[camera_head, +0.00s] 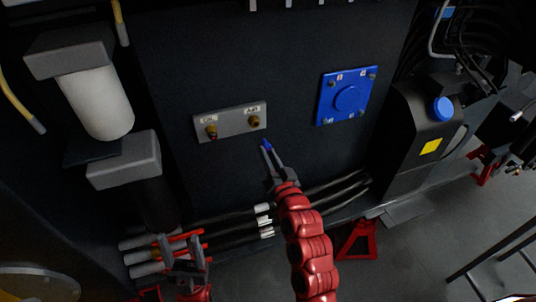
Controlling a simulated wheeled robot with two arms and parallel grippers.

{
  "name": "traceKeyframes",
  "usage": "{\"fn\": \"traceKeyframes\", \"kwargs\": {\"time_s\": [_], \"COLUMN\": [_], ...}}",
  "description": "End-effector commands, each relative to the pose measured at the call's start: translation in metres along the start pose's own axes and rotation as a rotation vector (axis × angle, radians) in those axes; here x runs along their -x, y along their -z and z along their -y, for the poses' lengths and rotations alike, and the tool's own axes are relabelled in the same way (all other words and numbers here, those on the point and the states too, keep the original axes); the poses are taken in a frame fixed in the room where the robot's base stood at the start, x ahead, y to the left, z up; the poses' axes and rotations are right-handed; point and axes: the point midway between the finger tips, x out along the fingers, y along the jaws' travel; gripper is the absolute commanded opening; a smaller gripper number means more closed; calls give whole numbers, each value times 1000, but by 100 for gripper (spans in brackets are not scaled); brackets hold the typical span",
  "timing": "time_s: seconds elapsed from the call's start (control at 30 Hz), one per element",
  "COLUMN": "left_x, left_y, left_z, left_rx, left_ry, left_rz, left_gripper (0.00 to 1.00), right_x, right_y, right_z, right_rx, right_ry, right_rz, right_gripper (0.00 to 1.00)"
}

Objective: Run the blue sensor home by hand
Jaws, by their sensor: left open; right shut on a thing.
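The blue sensor (266,145) is a small blue piece at the tip of my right gripper (268,154), which is shut on it. It is held just below and right of a grey plate (231,121), apart from the ports. The plate carries two brass ports with small labels: a left port (211,132) and a right port (254,121). The labels are too small to read surely. My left gripper (183,245) is open and low at the left, in front of the hoses.
A blue square plate (348,95) with corner bolts is on the dark panel at right. A white filter canister (95,103) stands at left. Black hoses (330,192) run below. A black tank with a blue cap (442,108) stands at right, near a red stand (358,240).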

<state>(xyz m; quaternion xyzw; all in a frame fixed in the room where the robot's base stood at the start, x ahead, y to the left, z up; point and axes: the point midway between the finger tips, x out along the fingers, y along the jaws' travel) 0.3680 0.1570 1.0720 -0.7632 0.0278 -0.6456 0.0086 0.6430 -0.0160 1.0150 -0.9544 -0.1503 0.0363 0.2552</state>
Motion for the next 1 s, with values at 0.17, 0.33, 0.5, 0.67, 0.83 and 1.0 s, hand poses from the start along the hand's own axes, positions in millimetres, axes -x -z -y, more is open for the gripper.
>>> {"fn": "traceKeyframes", "kwargs": {"time_s": [0.17, 0.33, 0.5, 0.67, 0.83, 1.0], "left_x": [4, 6, 9, 12, 14, 14], "left_y": [-1, -1, -2, -2, -2, -2], "left_z": [0, 0, 0, -1, -1, -1], "left_rx": [0, 0, 0, 0, 0, 0], "left_ry": [0, 0, 0, 0, 0, 0], "left_rz": [0, 0, 0, 0, 0, 0], "left_gripper": [61, 61, 61, 61, 61, 61], "right_x": [-1, -13, -30, -47, -57, -59], "right_y": [-2, -4, -2, -3, -2, -2], "right_z": [0, -1, 0, -1, 0, 0], "right_rx": [2, 1, 2, 2, 2, 2], "right_ry": [-1, -2, 1, -2, -1, -1], "right_rz": [-1, 2, -3, -1, -2, -1], "right_gripper": [0, 0, 0, 0, 0, 0]}}
